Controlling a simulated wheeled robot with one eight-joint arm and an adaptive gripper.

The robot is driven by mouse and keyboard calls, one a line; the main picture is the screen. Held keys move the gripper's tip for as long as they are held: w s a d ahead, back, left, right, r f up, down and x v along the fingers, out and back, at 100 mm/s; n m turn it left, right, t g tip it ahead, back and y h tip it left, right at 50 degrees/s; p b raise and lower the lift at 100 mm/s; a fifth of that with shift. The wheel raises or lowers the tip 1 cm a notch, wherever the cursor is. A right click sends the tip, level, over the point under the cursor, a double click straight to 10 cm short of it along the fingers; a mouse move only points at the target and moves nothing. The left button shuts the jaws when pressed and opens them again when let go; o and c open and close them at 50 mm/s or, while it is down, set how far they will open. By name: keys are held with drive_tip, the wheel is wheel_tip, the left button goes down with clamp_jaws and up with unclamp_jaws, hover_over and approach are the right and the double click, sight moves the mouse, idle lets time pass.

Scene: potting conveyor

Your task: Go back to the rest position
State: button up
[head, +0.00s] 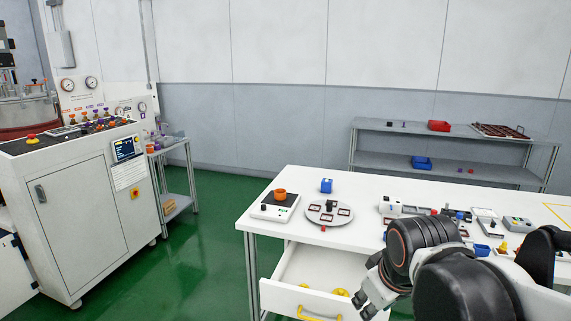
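My arm comes in from the lower right of the head view, and its end, my gripper (363,305), points down and left. It is in front of the white table (270,222), by the right side of an open drawer (290,268). The fingertips are small and partly overlapped by the wrist, so I cannot tell whether they are apart or hold anything. The drawer is pulled out, with yellow round items (341,292) inside and a yellow handle (320,318) on its front.
A grey shelf (450,134) is behind. A white control cabinet (90,215) stands left. Green floor (205,265) between is clear.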

drive_tip(key=s+d+m+t, duration=0.2)
drive_tip(key=s+m, duration=0.3)
drive_tip(key=s, duration=0.3)
drive_tip(key=shift+s+d, duration=0.4)
drive_tip(key=shift+d, duration=0.05)
